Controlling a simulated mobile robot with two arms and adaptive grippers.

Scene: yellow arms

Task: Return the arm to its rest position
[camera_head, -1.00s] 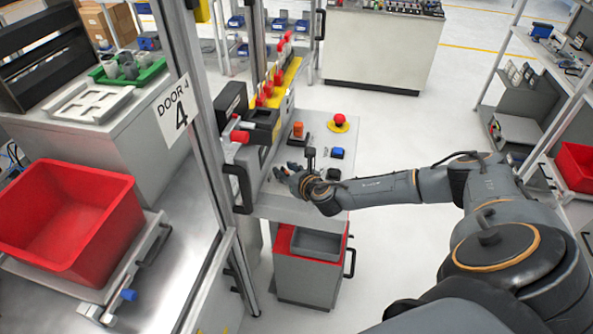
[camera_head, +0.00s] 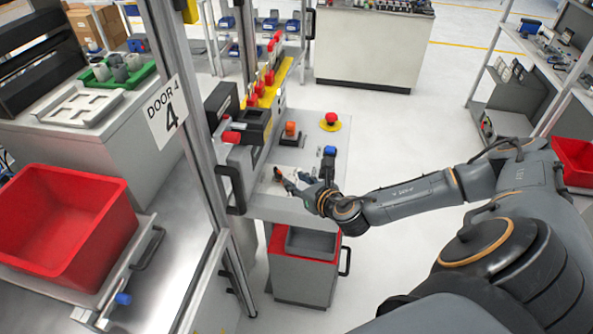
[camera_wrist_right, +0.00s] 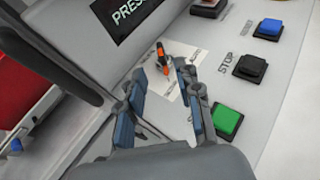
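My right arm reaches in from the right of the head view. Its right gripper (camera_head: 290,182) is over the near part of the light grey control panel (camera_head: 316,121). In the right wrist view, the gripper (camera_wrist_right: 160,84) has its two blue-padded fingers apart with nothing between the tips. Just beyond them is a small orange-and-black rotary switch (camera_wrist_right: 163,60) on a white label, apart from the fingers. A green button (camera_wrist_right: 227,121) lies to the right of the fingers. My left gripper is in neither view.
A black button (camera_wrist_right: 249,68) and a blue button (camera_wrist_right: 270,28) sit farther along the panel. A red emergency button (camera_head: 330,119) stands at its far end. A door post and black handle (camera_head: 233,188) are left of the gripper. Open floor (camera_head: 400,140) lies right of the panel.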

